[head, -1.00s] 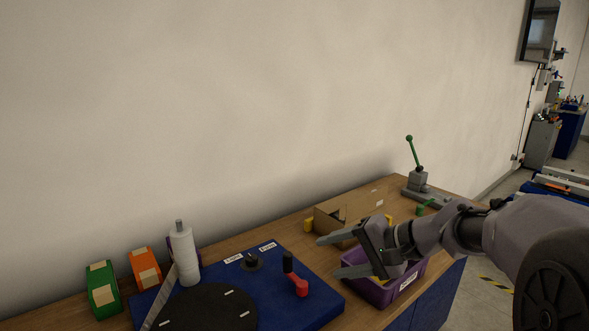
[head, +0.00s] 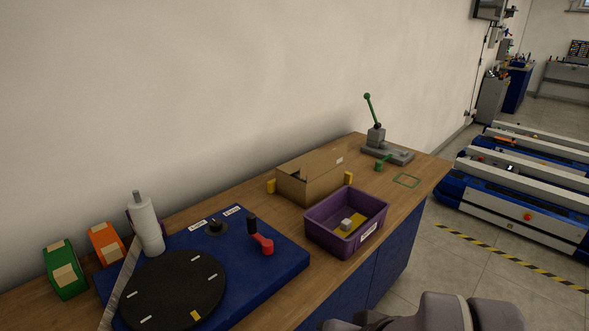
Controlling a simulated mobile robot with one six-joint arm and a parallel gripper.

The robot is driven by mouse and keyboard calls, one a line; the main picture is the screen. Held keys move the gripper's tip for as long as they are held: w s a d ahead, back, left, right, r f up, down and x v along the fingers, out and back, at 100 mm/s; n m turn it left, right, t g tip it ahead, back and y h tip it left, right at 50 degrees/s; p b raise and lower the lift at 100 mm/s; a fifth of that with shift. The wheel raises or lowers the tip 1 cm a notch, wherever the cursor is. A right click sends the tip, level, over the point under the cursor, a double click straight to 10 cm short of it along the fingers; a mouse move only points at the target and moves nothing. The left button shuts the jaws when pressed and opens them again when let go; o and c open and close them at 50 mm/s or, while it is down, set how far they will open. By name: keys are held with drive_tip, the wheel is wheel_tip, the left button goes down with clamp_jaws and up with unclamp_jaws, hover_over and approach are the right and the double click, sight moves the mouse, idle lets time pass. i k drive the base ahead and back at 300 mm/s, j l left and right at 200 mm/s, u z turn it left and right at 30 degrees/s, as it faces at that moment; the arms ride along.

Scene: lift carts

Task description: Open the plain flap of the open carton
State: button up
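The open carton (head: 316,184) is a brown cardboard box on the wooden bench, behind a purple bin. Yellow blocks stand at its left and right ends. A cardboard flap shows along its top, and a dark gap shows at its left part. I cannot tell which flap is the plain one. A small white mark shows near its right rear edge. My gripper is not in view; only part of my arm shows at the bottom right.
The purple bin (head: 318,229) holds a small grey block and a yellow piece. A blue board (head: 285,262) with a black disc and red-handled crank lies left. A green-handled lever press (head: 376,137) stands right. Conveyor-like carts (head: 510,205) stand on the floor beyond the bench.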

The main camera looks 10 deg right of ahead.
sight(290, 167)
drive_tip(key=i+l+u, duration=0.1)
drive_tip(key=i+l, duration=0.4)
drive_tip(key=i+l+u, duration=0.15)
drive_tip(key=l, duration=0.3)
drive_tip(key=i+l+u, duration=0.1)
drive_tip(key=i+l, duration=0.2)
drive_tip(key=i+l+u, duration=0.1)
drive_tip(key=i+l, duration=0.15)
drive_tip(key=l, duration=0.15)
drive_tip(key=i+l, duration=0.2)
drive_tip(key=l, duration=0.15)
drive_tip(key=i+l+u, duration=0.15)
drive_tip(key=l, duration=0.25)
